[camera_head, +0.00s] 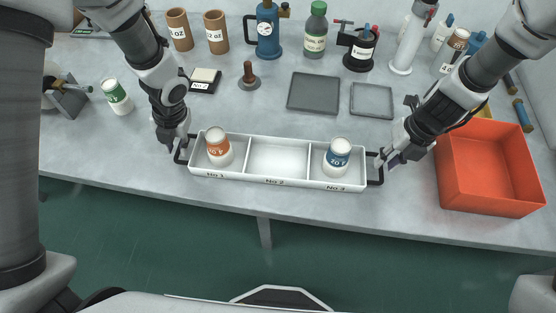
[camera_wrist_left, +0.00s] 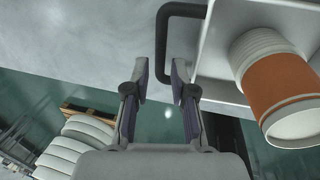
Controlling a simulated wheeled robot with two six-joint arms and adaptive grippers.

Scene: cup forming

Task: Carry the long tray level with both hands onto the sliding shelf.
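A cup with an orange label (camera_head: 218,146) stands in the left compartment, and a cup with a blue label (camera_head: 338,158) in the right one. The middle is empty. My left gripper (camera_head: 179,146) is at the left black handle (camera_head: 181,152); in the left wrist view its fingers (camera_wrist_left: 158,80) are apart, with the handle (camera_wrist_left: 163,45) just beyond them. My right gripper (camera_head: 391,160) is beside the right handle (camera_head: 378,172); its opening is unclear.
An orange-red bin (camera_head: 490,170) stands right of my right arm. Dark flat plates (camera_head: 314,93) lie behind the tray. A green-labelled cup (camera_head: 116,97) stands at the left. Bottles and cardboard tubes line the back. I cannot identify the sliding shelf.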

